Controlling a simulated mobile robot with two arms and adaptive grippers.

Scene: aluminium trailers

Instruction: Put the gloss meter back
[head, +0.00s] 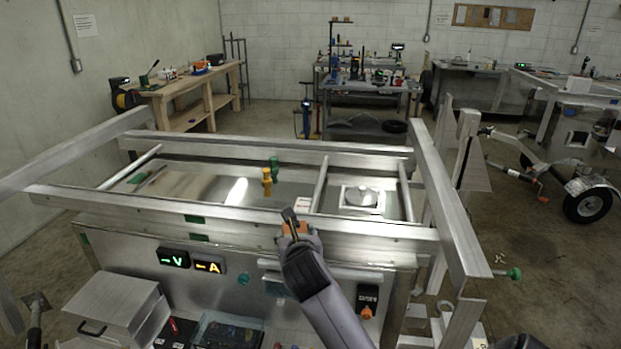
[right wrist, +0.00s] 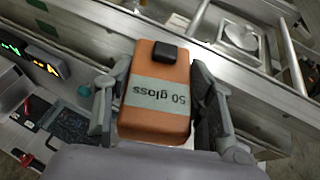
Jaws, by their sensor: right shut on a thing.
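The gloss meter (right wrist: 160,65) is an orange block with a dark button or knob on top and a pale label reading "50 gloss". My right gripper (right wrist: 158,98) is shut on it, one finger along each side. In the head view, my right gripper (head: 294,224) is over the front rail of the metal frame, and only a little of the orange gloss meter (head: 297,228) shows there. The meter is held above the frame, apart from any surface as far as I can tell. My left gripper is not in view.
Rails of the aluminium frame (head: 330,228) cross around a shiny recessed bed. A white square plate with a round metal disc (head: 364,196) lies right of the gripper. Green and yellow knobs (head: 267,180) stand behind. A lidded metal box (head: 110,303) is at front left.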

